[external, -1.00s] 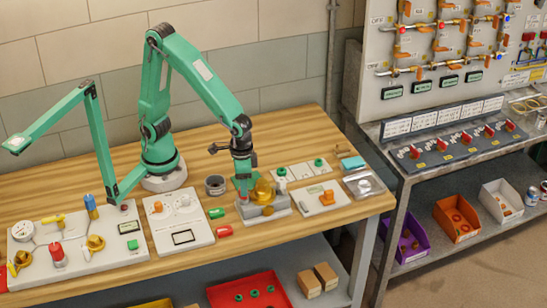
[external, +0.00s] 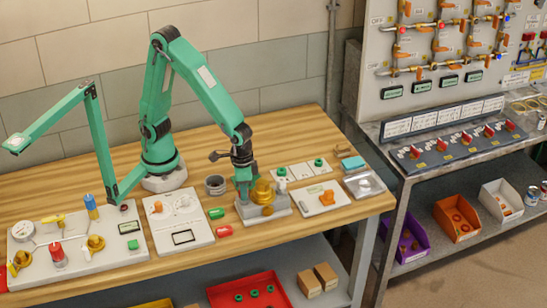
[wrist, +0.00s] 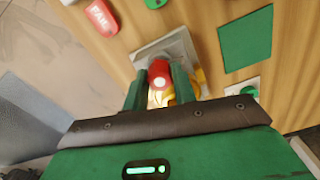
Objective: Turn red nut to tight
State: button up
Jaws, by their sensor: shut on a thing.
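The red nut (wrist: 159,74) shows in the wrist view between the two dark green fingers of my gripper (wrist: 159,88). The fingers are shut on it. It sits over a grey fixture block, which shows in the wrist view (wrist: 146,53) and the external view (external: 277,211). A brass valve body (external: 264,190) stands on the same block, just right of my gripper (external: 243,198) in the external view. My gripper points down at the block there and hides the nut.
A red tag (external: 224,231) and a green tag (external: 216,213) lie left of the block. A grey ring (external: 215,185) stands behind them. A white plate with an orange handle (external: 325,198) is to the right. A panel with gauge and valves (external: 75,262) fills the left front.

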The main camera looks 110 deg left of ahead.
jog(key=shift+m, duration=0.4)
jog(key=m, duration=1.2)
jog(key=shift+m, duration=2.1)
jog(key=o, duration=1)
jog(key=shift+r, duration=0.15)
